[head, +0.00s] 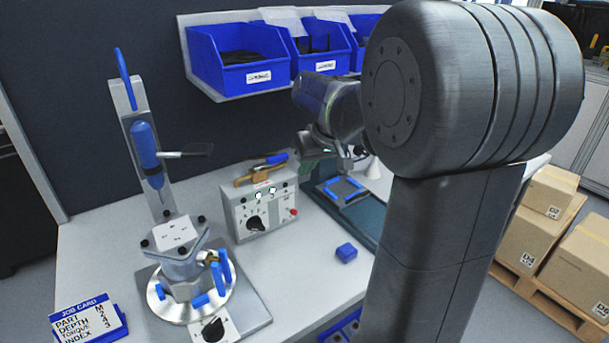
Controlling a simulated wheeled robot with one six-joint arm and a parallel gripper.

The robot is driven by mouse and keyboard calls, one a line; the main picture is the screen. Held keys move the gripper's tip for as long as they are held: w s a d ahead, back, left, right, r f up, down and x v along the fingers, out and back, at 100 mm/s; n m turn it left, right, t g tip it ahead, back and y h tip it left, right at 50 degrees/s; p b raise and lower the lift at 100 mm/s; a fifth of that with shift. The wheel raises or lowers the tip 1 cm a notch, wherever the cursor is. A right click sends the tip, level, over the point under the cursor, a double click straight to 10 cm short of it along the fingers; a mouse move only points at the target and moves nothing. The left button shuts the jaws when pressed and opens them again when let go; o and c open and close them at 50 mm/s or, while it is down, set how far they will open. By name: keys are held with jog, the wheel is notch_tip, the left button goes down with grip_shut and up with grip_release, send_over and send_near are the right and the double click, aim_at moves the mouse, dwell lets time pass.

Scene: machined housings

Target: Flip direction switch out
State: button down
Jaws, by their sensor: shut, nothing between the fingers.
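A grey control box (260,210) stands on the bench near the middle, with a black knob (256,223), a red button (294,212) and lit white spots on its front. I cannot tell which part is the direction switch. A brown tool with a blue end (262,170) lies on top of the box. A second black knob (213,328) sits on the plate below the metal fixture (182,275). My gripper (343,165) is behind and right of the box, over the dark mat; it is small here, shut and empty, and apart from the box front.
A blue-handled driver (147,150) hangs on an upright stand at left. Blue bins (240,58) are on the back wall. A job card (88,319) is front left. Cartons (537,225) stand right. My arm hides the bench's right part.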

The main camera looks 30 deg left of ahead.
send_over(296, 212)
jog(key=w, duration=0.1)
notch_tip(296, 212, down, 7)
jog(key=f, duration=0.3)
jog(key=shift+s, duration=0.25)
jog(key=shift+s+f, duration=0.1)
jog(key=shift+f, duration=0.35)
jog(key=shift+s+d+f+y+b, duration=0.25)
jog(key=shift+y+b, duration=0.35)
jog(key=shift+b, duration=1.4)
jog(key=b, duration=0.2)
jog(key=f+t+y+b, duration=0.1)
jog(key=b, duration=0.2)
jog(key=shift+d+f, duration=0.2)
jog(key=shift+d, duration=0.1)
jog(key=y+b, duration=0.1)
jog(key=b, duration=0.4)
jog(key=f+t+y+b, duration=0.1)
jog(key=b, duration=0.4)
jog(key=d+f+y+b, duration=0.1)
jog(key=b, duration=0.4)
jog(key=shift+s+t, duration=0.3)
jog(key=shift+r+p, duration=0.6)
jog(key=shift+p, duration=0.1)
jog(key=shift+r, duration=0.1)
